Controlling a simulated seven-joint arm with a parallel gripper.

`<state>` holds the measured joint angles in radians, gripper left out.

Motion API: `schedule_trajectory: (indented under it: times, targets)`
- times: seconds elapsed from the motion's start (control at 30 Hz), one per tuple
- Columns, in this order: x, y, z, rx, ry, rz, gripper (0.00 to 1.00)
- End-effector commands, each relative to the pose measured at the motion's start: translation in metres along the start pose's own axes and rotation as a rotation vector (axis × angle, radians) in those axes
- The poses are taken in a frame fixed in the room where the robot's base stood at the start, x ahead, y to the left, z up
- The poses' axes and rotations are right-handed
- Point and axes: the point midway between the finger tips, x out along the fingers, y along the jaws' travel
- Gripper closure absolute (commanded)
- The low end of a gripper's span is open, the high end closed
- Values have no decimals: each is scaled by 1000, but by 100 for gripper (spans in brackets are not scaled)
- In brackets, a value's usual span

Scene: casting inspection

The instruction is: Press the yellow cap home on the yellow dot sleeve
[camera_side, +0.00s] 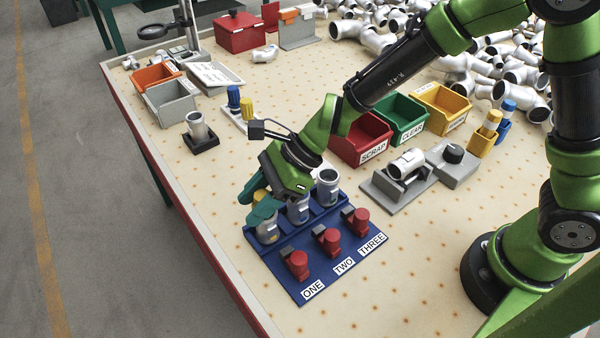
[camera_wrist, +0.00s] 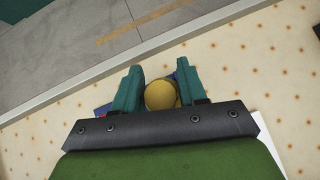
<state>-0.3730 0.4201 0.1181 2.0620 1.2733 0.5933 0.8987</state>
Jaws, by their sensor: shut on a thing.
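The yellow cap (camera_wrist: 160,95) is between the teal fingers of my gripper (camera_wrist: 157,90) in the wrist view. In the side view the cap (camera_side: 261,196) shows just above the metal sleeve (camera_side: 267,230) at the left of the blue rack (camera_side: 295,262), by the label ONE. My gripper (camera_side: 263,208) is shut on the cap, and its fingers reach down beside the sleeve's top. Whether the cap is seated or only touching is hidden by the fingers. A small yellow mark shows low on this sleeve.
Two more sleeves stand in the rack, a middle one (camera_side: 298,210) close to my gripper and another (camera_side: 327,188) at right. Red clamps (camera_side: 327,241) line the rack's front. A holder with blue and yellow caps (camera_side: 240,103) stands behind. Bare table lies left of the rack.

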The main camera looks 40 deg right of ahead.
Motion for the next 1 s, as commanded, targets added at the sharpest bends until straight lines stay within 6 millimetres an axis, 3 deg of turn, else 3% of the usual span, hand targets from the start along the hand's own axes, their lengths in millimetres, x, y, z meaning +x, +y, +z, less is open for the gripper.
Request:
schedule_trajectory:
  times: [0.4, 0.43, 0.47, 0.5, 0.63, 0.67, 1.0]
  targets:
    - [4, 0, -4, 1, 0, 1, 87]
    - [4, 0, -4, 1, 0, 1, 90]
    - [4, 0, -4, 0, 0, 0, 99]
    - [4, 0, -4, 0, 0, 0, 60]
    - [4, 0, -4, 0, 0, 0, 40]
    - [4, 0, -4, 0, 0, 0, 36]
    - [1, 0, -4, -1, 0, -1, 36]
